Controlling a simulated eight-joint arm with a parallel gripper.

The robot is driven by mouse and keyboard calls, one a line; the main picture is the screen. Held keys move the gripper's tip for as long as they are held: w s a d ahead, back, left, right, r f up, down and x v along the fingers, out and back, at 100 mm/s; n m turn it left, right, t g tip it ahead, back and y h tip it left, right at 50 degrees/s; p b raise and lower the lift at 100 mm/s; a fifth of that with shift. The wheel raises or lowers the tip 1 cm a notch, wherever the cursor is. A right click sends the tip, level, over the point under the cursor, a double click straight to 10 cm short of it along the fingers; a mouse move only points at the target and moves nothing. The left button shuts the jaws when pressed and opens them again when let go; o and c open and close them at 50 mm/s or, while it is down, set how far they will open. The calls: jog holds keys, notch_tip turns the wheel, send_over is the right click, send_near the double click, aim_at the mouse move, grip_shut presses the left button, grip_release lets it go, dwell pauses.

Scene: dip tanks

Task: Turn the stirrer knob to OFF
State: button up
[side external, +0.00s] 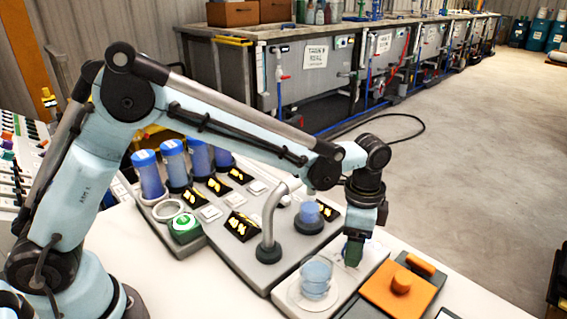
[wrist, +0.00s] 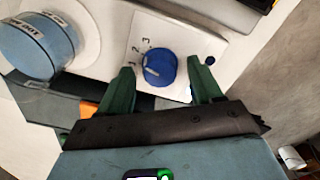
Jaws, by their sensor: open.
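The stirrer knob is a round blue knob (wrist: 161,70) on a white panel (wrist: 145,30); it shows in the wrist view. A pale pointer mark on it points towards the left. The digits 2 and 3 are printed above it; another mark lies partly behind my left finger, and I cannot read an OFF label. My gripper (wrist: 162,78) has dark green fingers, open, one on each side of the knob with a gap on both sides. In the side view my gripper (side external: 353,252) points down over the white stirrer unit (side external: 372,262), and the knob is hidden.
A blue beaker (side external: 316,274) stands on the unit's plate, left of my gripper; its labelled top also shows in the wrist view (wrist: 38,50). A curved grey pipe (side external: 268,215) rises behind the beaker.

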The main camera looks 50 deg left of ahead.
jog(key=c, duration=1.1)
jog(key=shift+o, duration=0.2)
jog(key=n, duration=1.1)
jog(key=shift+n, duration=0.4)
jog(key=o, duration=1.1)
jog(key=shift+c, duration=0.2)
